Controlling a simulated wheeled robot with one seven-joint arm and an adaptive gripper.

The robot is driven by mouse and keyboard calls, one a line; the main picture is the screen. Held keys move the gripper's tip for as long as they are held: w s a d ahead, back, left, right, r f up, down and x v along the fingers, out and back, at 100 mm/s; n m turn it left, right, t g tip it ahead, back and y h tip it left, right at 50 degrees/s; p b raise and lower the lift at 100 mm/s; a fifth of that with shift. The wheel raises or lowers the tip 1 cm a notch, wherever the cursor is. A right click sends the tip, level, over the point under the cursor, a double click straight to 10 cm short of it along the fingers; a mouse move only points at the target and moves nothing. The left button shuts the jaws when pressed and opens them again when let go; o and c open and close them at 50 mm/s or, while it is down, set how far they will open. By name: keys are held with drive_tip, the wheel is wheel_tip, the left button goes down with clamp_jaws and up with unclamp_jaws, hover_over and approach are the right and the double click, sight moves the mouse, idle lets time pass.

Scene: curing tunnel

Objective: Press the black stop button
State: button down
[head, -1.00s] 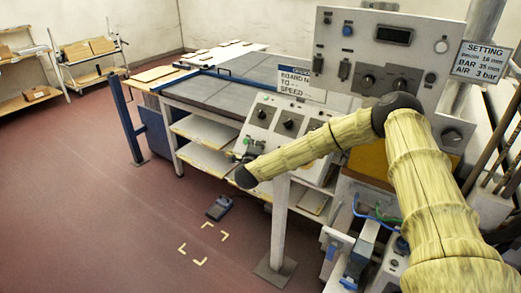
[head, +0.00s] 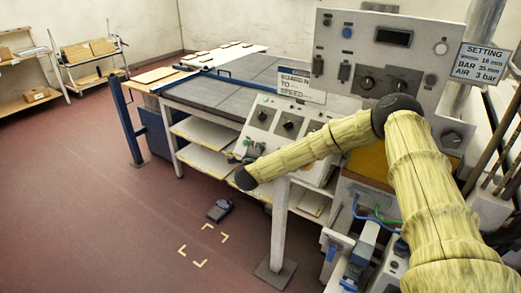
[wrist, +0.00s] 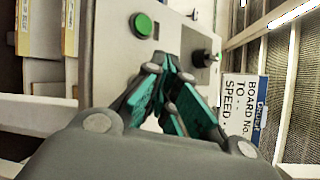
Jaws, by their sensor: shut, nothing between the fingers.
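The sloped grey control panel (head: 270,122) stands on a post in front of the table. It carries dark knobs (head: 288,124) and a green button (head: 248,141) at its lower left. In the wrist view the green button (wrist: 143,25) is above my fingertips, and a dark knob (wrist: 203,57) on a dark plate is to their right. My gripper (wrist: 168,68) is shut and empty, its teal-padded fingers pointing at the panel beside the green button. I cannot make out the black stop button; the fingers hide part of the panel. Contact cannot be told.
A taller grey panel (head: 385,25) with a display and knobs stands behind my arm. A sign (head: 295,82) stands beside the sloped panel. A pedal (head: 219,209) and yellow floor marks are on the red floor, which is mostly clear at left.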

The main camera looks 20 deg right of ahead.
drive_tip(key=shift+w+d+f+b, duration=0.45)
drive_tip(key=shift+f+b, duration=0.15)
drive_tip(key=shift+b, duration=0.5)
idle(1.1)
drive_tip(key=shift+s+a+r, duration=0.1)
drive_tip(key=shift+s+r, duration=0.05)
idle(0.3)
drive_tip(key=shift+s+a+r, duration=0.3)
drive_tip(key=shift+a+r, duration=0.1)
drive_tip(key=shift+r, duration=0.05)
drive_tip(key=s+a+r, duration=0.1)
drive_tip(key=s+a+r+p, duration=0.1)
drive_tip(key=r, duration=0.1)
drive_tip(key=shift+a+r, duration=0.3)
drive_tip(key=shift+a, duration=0.1)
idle(0.5)
idle(0.4)
